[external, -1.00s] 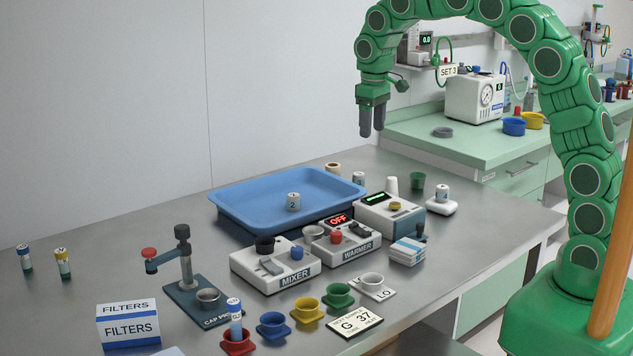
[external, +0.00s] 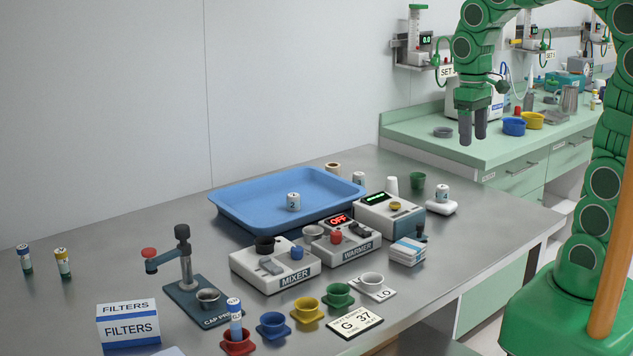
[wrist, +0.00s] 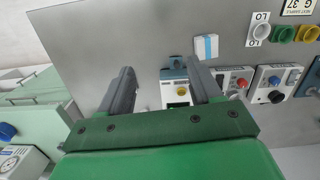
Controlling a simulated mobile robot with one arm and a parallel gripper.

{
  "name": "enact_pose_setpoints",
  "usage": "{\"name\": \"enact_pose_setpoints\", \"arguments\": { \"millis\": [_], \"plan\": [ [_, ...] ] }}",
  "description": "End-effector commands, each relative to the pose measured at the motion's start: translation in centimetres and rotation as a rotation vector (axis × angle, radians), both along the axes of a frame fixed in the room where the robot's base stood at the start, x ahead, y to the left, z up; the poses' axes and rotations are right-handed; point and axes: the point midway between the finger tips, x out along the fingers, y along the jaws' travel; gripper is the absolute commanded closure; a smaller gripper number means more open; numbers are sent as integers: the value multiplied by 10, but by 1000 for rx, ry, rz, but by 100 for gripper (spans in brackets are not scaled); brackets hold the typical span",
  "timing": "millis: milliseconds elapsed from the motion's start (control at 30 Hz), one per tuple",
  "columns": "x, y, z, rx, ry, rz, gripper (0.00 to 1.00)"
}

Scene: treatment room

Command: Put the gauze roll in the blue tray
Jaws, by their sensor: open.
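The gauze roll looks to be the small cream roll (external: 333,169) at the back edge of the blue tray, on the steel bench in the external view. It is small there, and I cannot make it out in the wrist view. The blue tray (external: 240,204) lies flat on the bench against the wall side, with a small white jar marked 2 (external: 293,202) in it. My gripper (external: 473,138) is open and empty, pointing down, high up and to the right of the tray and roll. Its two fingers (wrist: 160,72) are spread in the wrist view.
The mixer (external: 275,268), the warmer (external: 345,247) and a box with a green display (external: 388,214) stand in front of the tray. A white cup (external: 392,186) and a green cup (external: 417,180) stand right of it. A green counter (external: 470,152) is behind.

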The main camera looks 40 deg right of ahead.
Motion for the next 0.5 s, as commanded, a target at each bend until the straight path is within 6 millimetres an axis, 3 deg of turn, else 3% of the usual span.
{"name": "enact_pose_setpoints", "arguments": {
  "millis": [100, 500],
  "plan": [
    [-35, -4, -3, 0, 12, -20, 36],
    [-142, -15, -23, -9, 46, -77, 36]
  ]
}}
